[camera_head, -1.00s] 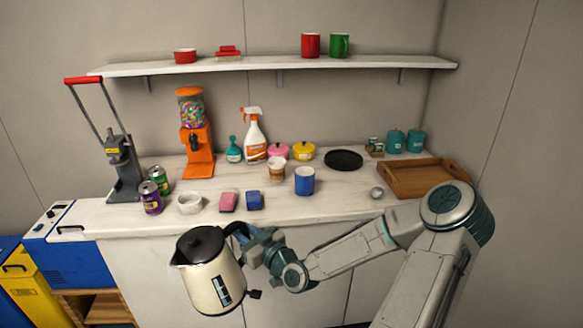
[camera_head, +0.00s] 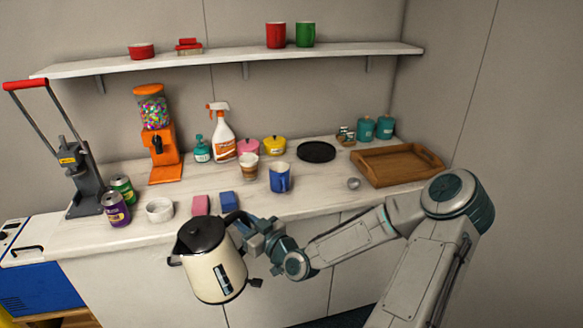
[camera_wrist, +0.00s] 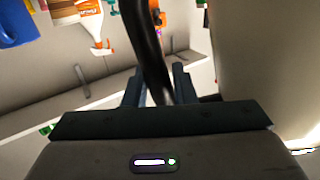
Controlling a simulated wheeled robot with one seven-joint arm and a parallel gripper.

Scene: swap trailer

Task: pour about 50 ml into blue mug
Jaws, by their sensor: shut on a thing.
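A cream kettle (camera_head: 213,272) with a black lid and black handle hangs in front of the counter edge in the head view, close to upright with a slight tilt. My gripper (camera_head: 250,232) is shut on its handle, and the dark handle (camera_wrist: 150,55) runs between the fingers in the wrist view. The blue mug (camera_head: 279,178) stands upright on the counter, behind and to the right of the kettle, apart from it. It also shows at the upper left of the wrist view (camera_wrist: 14,28). The inside of the kettle is hidden.
Near the mug on the counter (camera_head: 312,198) are a paper cup (camera_head: 247,167), a pink block (camera_head: 201,205), a blue block (camera_head: 227,201) and a small grey ball (camera_head: 354,183). A wooden tray (camera_head: 398,181) lies at right. A white bowl (camera_head: 160,210) and cans stand at left.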

